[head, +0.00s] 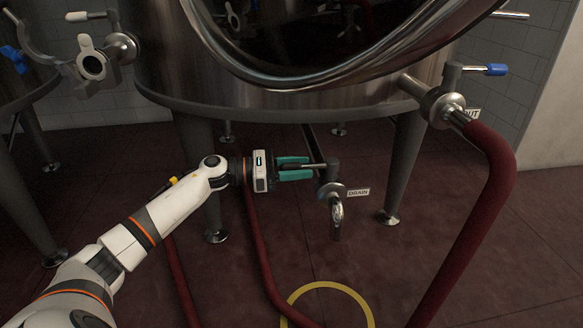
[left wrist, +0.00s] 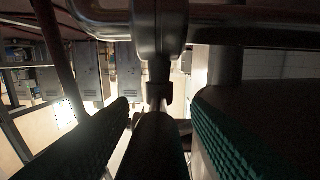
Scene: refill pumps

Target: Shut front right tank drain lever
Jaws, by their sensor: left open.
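The steel tank (head: 290,85) stands in front of me, with its drain valve (head: 330,188) low beneath it beside a DRAIN label (head: 358,192). The drain lever (head: 316,165) points left from the valve, roughly level, in the head view. My left gripper (head: 296,168) is open, and its teal fingers lie above and below the lever's end. In the left wrist view the dark lever handle (left wrist: 158,145) runs between the two ridged fingers (left wrist: 163,140), with gaps visible on both sides. The lever's tip is partly hidden by the fingers. My right gripper is not in view.
An OUT valve with a blue-tipped lever (head: 495,70) is at upper right, with a thick red hose (head: 495,190) curving down from it. Tank legs (head: 403,165) stand on both sides. Another hose (head: 258,240) hangs beneath my left gripper. A yellow ring (head: 355,296) marks the floor.

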